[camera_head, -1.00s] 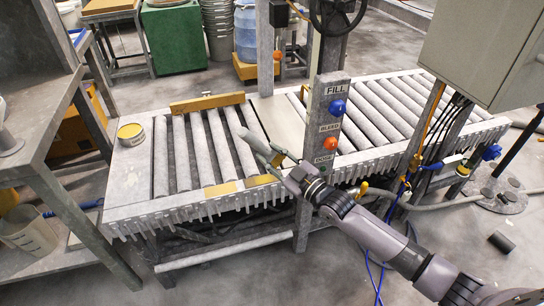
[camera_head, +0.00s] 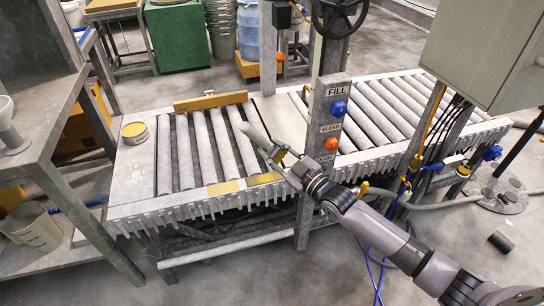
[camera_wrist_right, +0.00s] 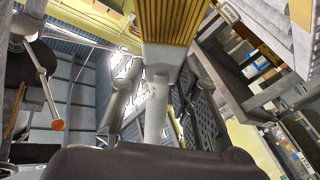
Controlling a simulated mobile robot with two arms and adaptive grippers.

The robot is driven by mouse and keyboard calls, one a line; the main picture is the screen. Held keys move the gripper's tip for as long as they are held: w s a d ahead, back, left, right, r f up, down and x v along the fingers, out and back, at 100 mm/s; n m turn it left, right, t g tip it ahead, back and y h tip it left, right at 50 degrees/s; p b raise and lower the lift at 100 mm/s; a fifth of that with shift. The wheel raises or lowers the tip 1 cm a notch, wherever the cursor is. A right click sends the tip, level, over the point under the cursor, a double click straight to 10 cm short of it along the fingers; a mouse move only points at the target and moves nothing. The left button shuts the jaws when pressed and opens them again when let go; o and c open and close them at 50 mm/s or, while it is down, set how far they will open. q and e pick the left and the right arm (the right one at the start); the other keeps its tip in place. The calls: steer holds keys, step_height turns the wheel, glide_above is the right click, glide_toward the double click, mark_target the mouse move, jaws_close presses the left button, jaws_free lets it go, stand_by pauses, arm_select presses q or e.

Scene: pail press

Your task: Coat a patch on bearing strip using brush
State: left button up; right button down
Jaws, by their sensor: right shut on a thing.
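My right gripper (camera_head: 277,156) is shut on the brush (camera_head: 252,133), above the rollers near the front rail of the conveyor. In the head view the brush is a pale, elongated shape pointing up and left. In the right wrist view its pale handle (camera_wrist_right: 156,110) stands between the fingers, with a wide, ribbed yellow-tan part beyond. An open tin (camera_head: 134,131) with yellow contents stands on the conveyor's left end. My left gripper is not in view.
A post with a button panel (camera_head: 332,125) stands close right of my gripper. A wooden bar (camera_head: 210,102) lies along the rear rail. A grey cabinet (camera_head: 480,50) hangs at upper right. A bench with a funnel (camera_head: 12,132) stands at left.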

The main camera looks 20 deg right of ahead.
stand_by(0.3)
steer(key=shift+r, duration=0.15)
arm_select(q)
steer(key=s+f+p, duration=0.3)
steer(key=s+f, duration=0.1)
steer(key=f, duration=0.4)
arm_select(e)
steer(key=w+a+r+m, duration=0.3)
steer(key=w+a+r, duration=0.1)
arm_select(q)
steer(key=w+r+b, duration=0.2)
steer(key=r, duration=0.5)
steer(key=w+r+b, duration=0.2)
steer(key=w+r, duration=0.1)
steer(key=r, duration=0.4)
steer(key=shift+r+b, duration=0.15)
steer(key=shift+b, duration=0.25)
arm_select(e)
steer(key=f, duration=0.5)
steer(key=shift+w+a, duration=0.3)
steer(key=shift+a, duration=0.1)
